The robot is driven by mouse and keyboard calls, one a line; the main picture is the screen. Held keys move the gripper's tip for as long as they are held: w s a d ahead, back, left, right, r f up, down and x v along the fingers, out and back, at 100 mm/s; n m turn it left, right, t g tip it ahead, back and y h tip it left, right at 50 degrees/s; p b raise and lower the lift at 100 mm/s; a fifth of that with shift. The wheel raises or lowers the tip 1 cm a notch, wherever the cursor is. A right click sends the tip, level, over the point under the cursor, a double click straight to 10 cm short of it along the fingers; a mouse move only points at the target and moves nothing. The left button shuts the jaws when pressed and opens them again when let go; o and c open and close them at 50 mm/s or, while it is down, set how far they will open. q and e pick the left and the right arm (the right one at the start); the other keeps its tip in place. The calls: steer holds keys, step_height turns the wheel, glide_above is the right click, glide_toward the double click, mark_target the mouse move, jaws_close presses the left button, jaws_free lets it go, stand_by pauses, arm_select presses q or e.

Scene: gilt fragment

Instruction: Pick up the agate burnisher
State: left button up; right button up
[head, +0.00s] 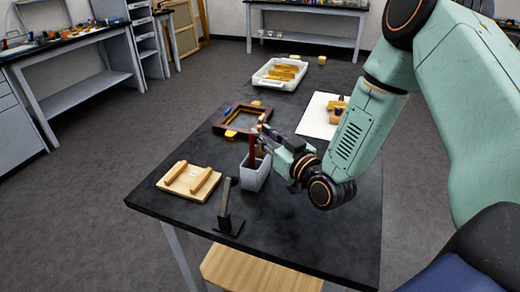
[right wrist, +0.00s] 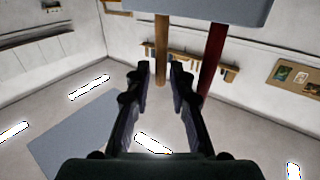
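A grey holder (head: 255,177) stands on the black table with a red handle (head: 252,148) upright in it. In the right wrist view, which looks upside down, the grey holder (right wrist: 205,8) is at the top. A light brown handle (right wrist: 161,50) and the red handle (right wrist: 213,60) stick out of it. I cannot tell which is the agate burnisher; their lower ends are hidden in the holder. My right gripper (head: 268,139) is beside the handles, above the holder. Its fingertips (right wrist: 160,76) are apart on either side of the brown handle, with gaps showing. My left gripper is not in view.
A wooden board with two bars (head: 190,180) and a black stand (head: 228,215) are left of the holder. Behind are a dark frame (head: 233,124), a white sheet (head: 315,117) and a white tray (head: 268,82) of gilt pieces. The table's front right is bare.

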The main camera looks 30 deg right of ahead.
steer(key=shift+w+a, duration=0.15)
steer(key=shift+w, duration=0.85)
steer(key=shift+s, duration=0.1)
steer(key=shift+c, duration=0.8)
steer(key=shift+a, duration=0.1)
jaws_close()
